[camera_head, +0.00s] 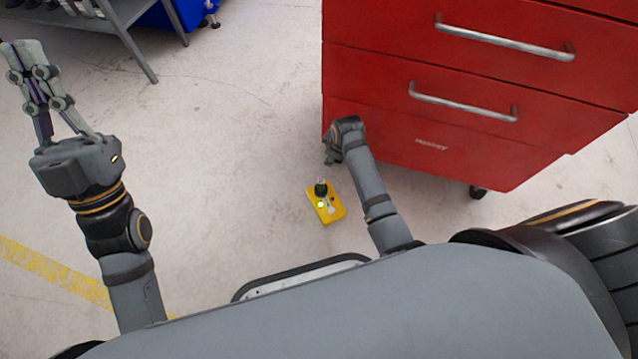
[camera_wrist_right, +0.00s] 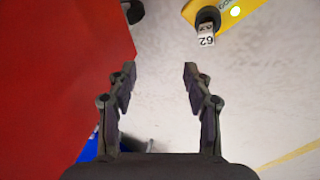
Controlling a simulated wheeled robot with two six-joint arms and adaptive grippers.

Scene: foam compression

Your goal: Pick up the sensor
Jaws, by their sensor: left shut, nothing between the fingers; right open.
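A yellow device (camera_head: 333,214), which looks like the sensor, lies on the pale floor in front of the red cabinet. It has a black part on top, a small green light and a white tag. In the right wrist view the device (camera_wrist_right: 245,7) is cut off by the top edge, with its tag reading 62. My right gripper (camera_wrist_right: 160,68) is open and empty, and the device is ahead and to the right of its fingers in that view. In the head view this gripper is mostly hidden by its wrist. My left gripper (camera_head: 20,50) is shut and empty, raised at far left.
The red drawer cabinet (camera_head: 440,135) with metal handles stands close beside my right wrist, and it fills the left of the right wrist view. A grey rack (camera_head: 130,45) and a blue bin (camera_head: 178,12) are at the upper left. The floor between is clear.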

